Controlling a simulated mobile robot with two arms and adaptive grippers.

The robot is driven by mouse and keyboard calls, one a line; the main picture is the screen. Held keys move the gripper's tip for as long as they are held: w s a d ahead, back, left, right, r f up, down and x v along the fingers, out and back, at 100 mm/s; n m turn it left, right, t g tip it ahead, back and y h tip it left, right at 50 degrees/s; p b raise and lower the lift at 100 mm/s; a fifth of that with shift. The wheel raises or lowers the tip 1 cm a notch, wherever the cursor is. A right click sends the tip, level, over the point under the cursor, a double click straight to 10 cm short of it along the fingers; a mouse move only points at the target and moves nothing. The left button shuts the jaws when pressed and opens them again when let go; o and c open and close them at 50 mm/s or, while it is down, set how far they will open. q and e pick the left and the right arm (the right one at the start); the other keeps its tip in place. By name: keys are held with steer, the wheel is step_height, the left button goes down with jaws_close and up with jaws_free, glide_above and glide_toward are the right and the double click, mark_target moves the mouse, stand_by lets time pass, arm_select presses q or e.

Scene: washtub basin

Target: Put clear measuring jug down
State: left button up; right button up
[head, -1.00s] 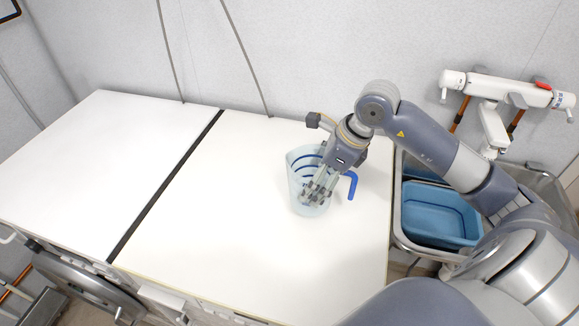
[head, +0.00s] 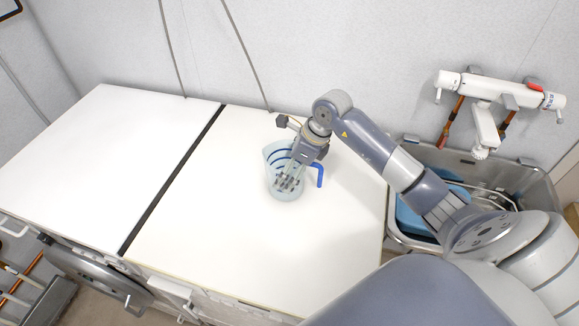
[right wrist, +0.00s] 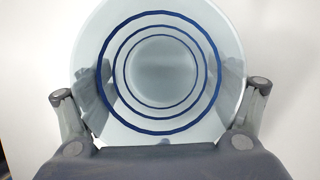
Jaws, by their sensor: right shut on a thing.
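The clear measuring jug (head: 272,165) has blue markings and a blue handle (head: 319,174) on its right. It is upright over the right white counter. My right gripper (head: 287,183) reaches down at the jug from above and is shut on it. In the right wrist view I look straight down into the jug (right wrist: 165,70), with blue rings inside and a finger of the gripper (right wrist: 160,90) on each side. I cannot tell whether the jug's base touches the counter. My left gripper is not in view.
The white counter (head: 210,225) is bare around the jug, and a black gap (head: 172,181) separates it from another bare white surface (head: 110,150). At right is a metal sink (head: 530,180) with a blue tub (head: 412,222). A white tap (head: 487,125) hangs above it.

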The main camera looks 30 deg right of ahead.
steer(key=shift+f, duration=0.2)
steer(key=o, duration=1.1)
steer(key=shift+c, duration=0.2)
